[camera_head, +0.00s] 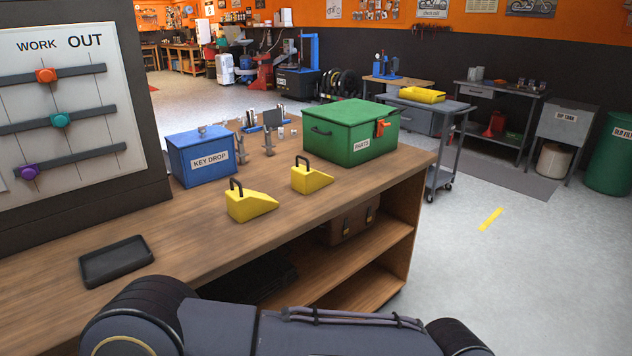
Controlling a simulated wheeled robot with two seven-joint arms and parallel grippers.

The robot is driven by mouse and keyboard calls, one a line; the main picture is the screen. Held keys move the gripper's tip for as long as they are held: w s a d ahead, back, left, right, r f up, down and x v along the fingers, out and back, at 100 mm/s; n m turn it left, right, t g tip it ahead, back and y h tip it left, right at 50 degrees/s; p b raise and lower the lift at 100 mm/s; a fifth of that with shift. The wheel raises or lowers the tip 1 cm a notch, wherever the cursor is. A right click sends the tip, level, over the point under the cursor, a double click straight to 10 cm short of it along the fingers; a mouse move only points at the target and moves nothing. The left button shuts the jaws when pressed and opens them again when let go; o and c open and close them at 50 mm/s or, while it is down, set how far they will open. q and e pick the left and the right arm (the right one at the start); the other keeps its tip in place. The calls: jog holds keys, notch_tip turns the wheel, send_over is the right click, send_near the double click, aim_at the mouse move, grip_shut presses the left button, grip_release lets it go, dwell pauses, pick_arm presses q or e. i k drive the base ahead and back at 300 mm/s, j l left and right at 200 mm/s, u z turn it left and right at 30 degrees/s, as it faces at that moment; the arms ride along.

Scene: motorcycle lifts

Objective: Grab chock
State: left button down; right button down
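Two yellow wedge chocks with black handles stand on the wooden bench. One chock (250,205) is nearer, left of the other. The second chock (311,179) is a little farther back and to the right, in front of the green box. Both sit upright with their handles up and their slopes falling to the right. They are apart from each other, and nothing touches them. One of my arms crosses the bottom of the view in front of the bench. Neither gripper shows.
A green parts box (349,135), a blue key drop box (200,158) and small metal parts (267,137) stand behind the chocks. A black tray (116,261) lies at the front left. A board with sliders (64,100) rises at the left. Bare benchtop (190,235) lies between tray and chocks.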

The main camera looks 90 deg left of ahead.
aim_at(305, 180)
jog(key=u, duration=2.95)
jog(key=i+u, duration=0.1)
jog(key=u, duration=0.25)
jog(key=l+u, duration=0.1)
jog(key=u, duration=0.2)
jog(key=i+l+u, duration=0.15)
jog(key=u, duration=0.2)
